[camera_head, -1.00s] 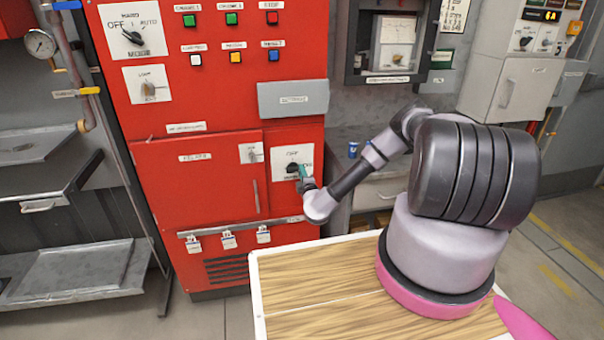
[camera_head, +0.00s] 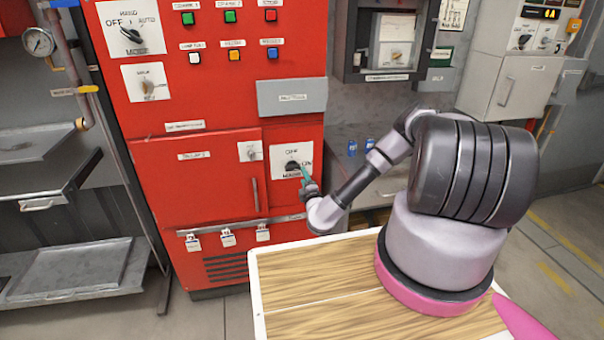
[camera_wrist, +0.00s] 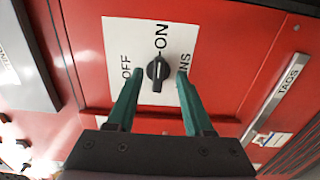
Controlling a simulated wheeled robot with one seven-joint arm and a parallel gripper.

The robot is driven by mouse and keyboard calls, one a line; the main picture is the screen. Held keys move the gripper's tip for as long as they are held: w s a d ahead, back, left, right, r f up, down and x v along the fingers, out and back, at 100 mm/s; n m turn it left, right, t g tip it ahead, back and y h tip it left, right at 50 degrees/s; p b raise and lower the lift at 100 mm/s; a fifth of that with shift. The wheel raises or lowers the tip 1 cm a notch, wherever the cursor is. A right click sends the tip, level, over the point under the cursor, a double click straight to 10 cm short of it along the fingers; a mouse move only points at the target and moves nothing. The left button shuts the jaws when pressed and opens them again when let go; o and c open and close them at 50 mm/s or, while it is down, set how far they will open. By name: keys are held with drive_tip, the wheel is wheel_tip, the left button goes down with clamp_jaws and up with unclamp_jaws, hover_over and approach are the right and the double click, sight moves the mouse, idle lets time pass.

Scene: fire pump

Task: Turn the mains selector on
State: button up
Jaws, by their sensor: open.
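The mains selector is a dark rotary knob (camera_head: 292,166) on a white plate low on the right of the red cabinet. In the wrist view the knob (camera_wrist: 158,70) shows clearly, with OFF at the picture's left, ON above and MAINS at the right. Its bar looks upright in that picture, in line with the ON mark. My gripper (camera_wrist: 157,76) is open, its two green fingers apart on either side of the knob, with visible gaps. In the head view my gripper (camera_head: 306,177) is at the plate's lower right; finger contact cannot be told there.
A grey labelled box (camera_head: 292,97) juts out above the selector plate. A small switch (camera_head: 250,151) and a door handle (camera_head: 255,194) are to its left. A rail with padlocks (camera_head: 228,238) runs below. A wooden-topped surface (camera_head: 310,300) is in front.

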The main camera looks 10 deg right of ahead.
drive_tip(key=s, duration=0.5)
drive_tip(key=shift+s, duration=0.2)
